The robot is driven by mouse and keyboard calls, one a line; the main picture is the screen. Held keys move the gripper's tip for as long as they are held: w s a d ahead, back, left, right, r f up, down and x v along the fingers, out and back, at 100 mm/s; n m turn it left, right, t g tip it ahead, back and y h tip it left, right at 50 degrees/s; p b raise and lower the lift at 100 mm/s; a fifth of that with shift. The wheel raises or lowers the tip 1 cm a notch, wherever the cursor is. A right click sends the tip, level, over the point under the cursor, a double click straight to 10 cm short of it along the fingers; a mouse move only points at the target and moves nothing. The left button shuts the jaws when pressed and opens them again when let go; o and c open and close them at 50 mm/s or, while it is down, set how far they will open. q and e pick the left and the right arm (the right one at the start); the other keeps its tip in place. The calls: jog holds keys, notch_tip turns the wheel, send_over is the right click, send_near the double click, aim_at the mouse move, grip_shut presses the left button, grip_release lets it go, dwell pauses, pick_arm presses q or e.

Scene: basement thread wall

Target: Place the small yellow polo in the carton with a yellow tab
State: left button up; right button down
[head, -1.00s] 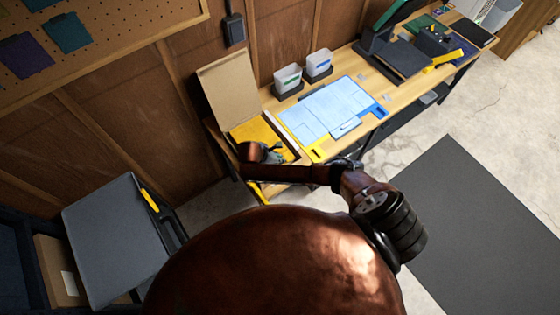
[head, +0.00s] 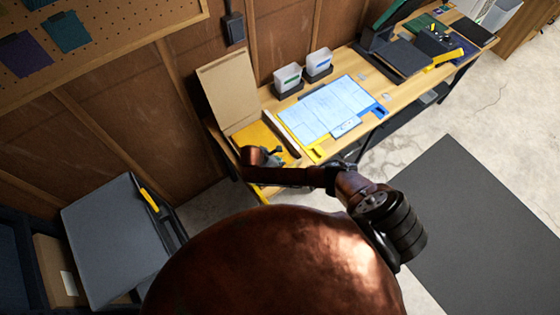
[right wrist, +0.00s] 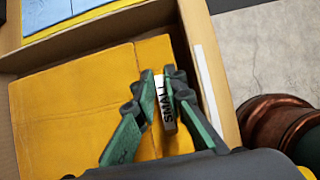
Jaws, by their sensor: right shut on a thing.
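The small yellow polo (head: 252,134) lies folded inside an open cardboard carton (head: 228,92) at the left end of the workbench. In the right wrist view the polo (right wrist: 75,110) lies flat between the carton walls (right wrist: 210,62). My right gripper (head: 266,157) is low inside the carton. In the right wrist view its green-padded fingers (right wrist: 160,78) are shut on the polo, around a white band (right wrist: 168,105) reading SMALL. A yellow strip (head: 262,194) shows at the carton's near side; I cannot tell whether it is the tab. My left gripper is out of view.
A blue and white board (head: 330,108) with a yellow corner lies right of the carton. Two small bins (head: 288,78) stand behind it. A grey-topped stand (head: 112,235) is at lower left. A dark mat (head: 480,220) covers the floor at right.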

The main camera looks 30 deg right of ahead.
jog(key=c, duration=2)
grip_release()
jog(key=shift+r, duration=0.3)
jog(key=v, duration=1.2)
jog(key=shift+r, duration=0.3)
